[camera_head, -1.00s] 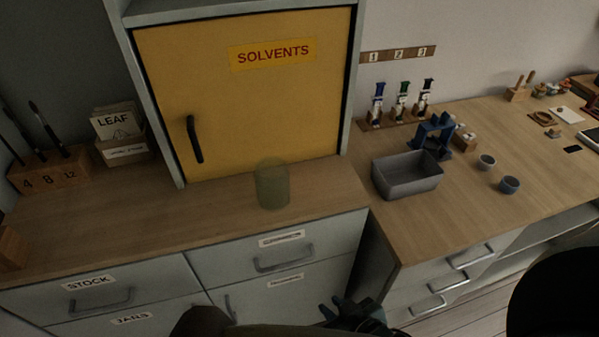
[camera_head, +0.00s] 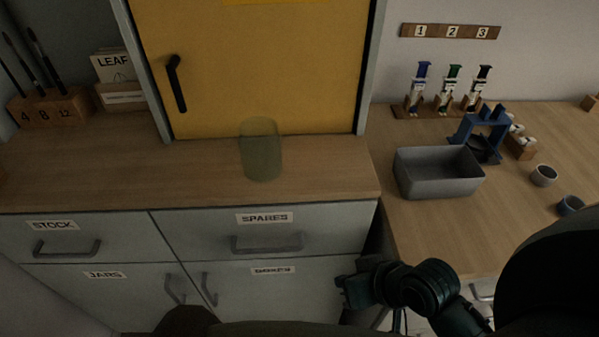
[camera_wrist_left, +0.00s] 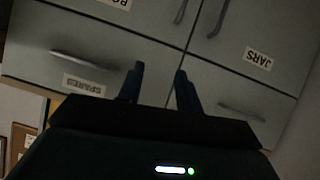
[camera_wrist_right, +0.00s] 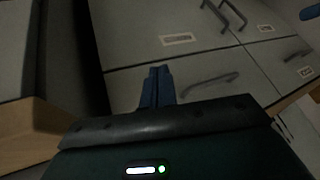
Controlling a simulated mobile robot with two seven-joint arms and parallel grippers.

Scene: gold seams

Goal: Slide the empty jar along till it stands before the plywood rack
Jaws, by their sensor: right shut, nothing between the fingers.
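The empty jar (camera_head: 261,150), greenish and see-through, stands upright on the wooden counter (camera_head: 80,178), before the yellow cabinet door. At the back left stand a wooden block (camera_head: 50,108) marked 4, 8, 12 with brushes and a holder with LEAF packets (camera_head: 120,95). A wooden stand (camera_head: 440,110) with several syringes is at the right. I cannot tell which of these is the plywood rack. My right gripper (camera_head: 348,290) is low before the drawers, shut and empty in the right wrist view (camera_wrist_right: 157,72). My left gripper (camera_wrist_left: 158,72) is open and empty, facing drawer fronts.
The yellow cabinet (camera_head: 255,70) rises behind the jar. Counter left of the jar is clear up to the block. To the right, a grey bin (camera_head: 438,172), a blue stand (camera_head: 483,135) and small cups (camera_head: 543,175) stand on another worktop. Drawer handles (camera_head: 265,243) stick out below.

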